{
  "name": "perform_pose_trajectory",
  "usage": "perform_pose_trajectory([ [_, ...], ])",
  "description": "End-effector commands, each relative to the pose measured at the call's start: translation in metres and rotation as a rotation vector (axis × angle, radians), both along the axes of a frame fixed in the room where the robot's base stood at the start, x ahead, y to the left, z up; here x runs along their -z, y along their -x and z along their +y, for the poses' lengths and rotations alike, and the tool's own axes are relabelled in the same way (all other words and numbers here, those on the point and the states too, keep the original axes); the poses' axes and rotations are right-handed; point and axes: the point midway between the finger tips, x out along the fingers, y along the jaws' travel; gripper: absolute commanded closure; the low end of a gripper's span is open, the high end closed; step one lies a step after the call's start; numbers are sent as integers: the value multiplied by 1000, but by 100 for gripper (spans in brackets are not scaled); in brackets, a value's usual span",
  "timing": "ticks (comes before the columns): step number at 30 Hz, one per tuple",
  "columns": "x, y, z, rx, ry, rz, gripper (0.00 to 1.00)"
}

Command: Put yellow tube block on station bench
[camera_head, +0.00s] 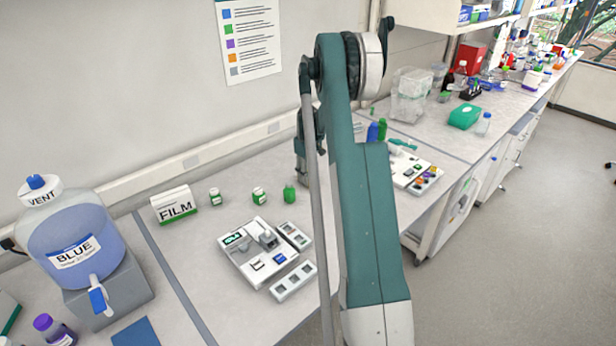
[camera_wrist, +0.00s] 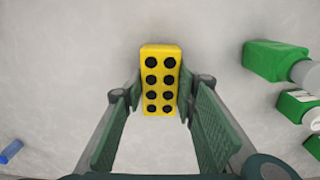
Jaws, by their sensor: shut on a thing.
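The yellow tube block (camera_wrist: 153,108) has two rows of black round holes in its top. In the wrist view it sits upright between the fingertips of my gripper (camera_wrist: 158,98), which is shut on it. A pale grey surface lies below; I cannot tell whether the block touches it. In the head view my arm hides the block and the gripper. The grey-topped bench (camera_head: 187,238) runs along the wall there, but which stretch is the station bench I cannot tell.
A green bottle (camera_wrist: 273,60) lies right of the block in the wrist view. On the bench are a white device (camera_head: 245,262), a FILM box (camera_head: 174,206), a large BLUE jug (camera_head: 72,225) and another device with coloured spots (camera_head: 408,168).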

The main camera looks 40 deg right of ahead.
Motion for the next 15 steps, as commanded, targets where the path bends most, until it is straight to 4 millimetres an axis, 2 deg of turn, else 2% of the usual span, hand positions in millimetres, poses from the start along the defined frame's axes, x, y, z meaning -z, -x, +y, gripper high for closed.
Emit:
perform_pose_trajectory([
  [1, 2, 0, 0, 0, 0, 0, 85],
  [2, 2, 0, 0, 0, 0, 0, 69],
  [5, 1, 0, 0, 0, 0, 0, 56],
  [15, 1, 0, 0, 0, 0, 0, 56],
])
